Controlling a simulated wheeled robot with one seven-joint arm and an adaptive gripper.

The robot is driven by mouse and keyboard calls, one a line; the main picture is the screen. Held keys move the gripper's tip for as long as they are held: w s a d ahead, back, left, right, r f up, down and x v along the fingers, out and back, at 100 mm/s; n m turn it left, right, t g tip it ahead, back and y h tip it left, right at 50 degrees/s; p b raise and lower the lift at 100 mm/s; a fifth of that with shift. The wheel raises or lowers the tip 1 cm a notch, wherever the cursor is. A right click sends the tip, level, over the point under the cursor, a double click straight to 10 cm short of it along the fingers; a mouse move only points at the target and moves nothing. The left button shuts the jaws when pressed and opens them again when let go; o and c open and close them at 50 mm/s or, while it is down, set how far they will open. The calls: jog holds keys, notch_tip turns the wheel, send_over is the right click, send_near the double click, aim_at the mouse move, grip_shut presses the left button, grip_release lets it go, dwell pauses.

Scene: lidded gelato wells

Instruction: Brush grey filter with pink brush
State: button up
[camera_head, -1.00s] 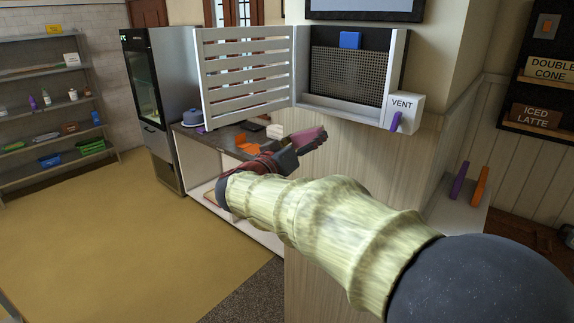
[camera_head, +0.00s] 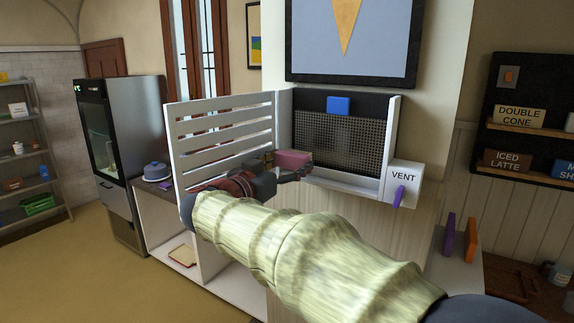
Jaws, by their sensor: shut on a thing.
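The grey filter (camera_head: 345,148) is a mesh panel inside the open white vent box in the head view, with a blue tab (camera_head: 339,105) at its top. My gripper (camera_head: 297,172) is shut on the pink brush (camera_head: 291,159). The brush appears in front of the vent box's lower left corner, left of and below most of the filter. I cannot tell whether it touches the box. The brush's underside is hidden by my gripper.
The slatted white vent door (camera_head: 222,140) stands open to the left, close to my gripper. A white VENT box (camera_head: 403,182) with a purple handle is at the right. Purple (camera_head: 449,234) and orange (camera_head: 470,240) upright pieces stand lower right.

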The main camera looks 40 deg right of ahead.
jog(key=shift+s+d+r+p, duration=0.1)
jog(key=shift+d+r+p, duration=0.2)
jog(key=shift+d+p, duration=0.4)
jog(key=p+x, duration=0.2)
jog(key=shift+w+d, duration=0.25)
jog(key=shift+w, duration=0.05)
jog(key=shift+w+d+p, duration=0.1)
jog(key=shift+d+p, duration=0.45)
jog(key=shift+d, duration=0.1)
jog(key=shift+s+d+f+b, duration=0.1)
jog(key=shift+s+d+b, duration=0.5)
jog(key=shift+s+b, duration=1.05)
jog(key=shift+s+d+b, duration=0.6)
jog(key=shift+s+b, duration=0.8)
jog(key=shift+b, duration=0.5)
jog(key=shift+s+d+f+b, duration=0.1)
jog(key=shift+s+d+b, duration=0.5)
jog(key=shift+s+b, duration=1.05)
jog(key=shift+w, duration=0.1)
jog(key=shift+b+x, duration=0.75)
jog(key=shift+b, duration=0.2)
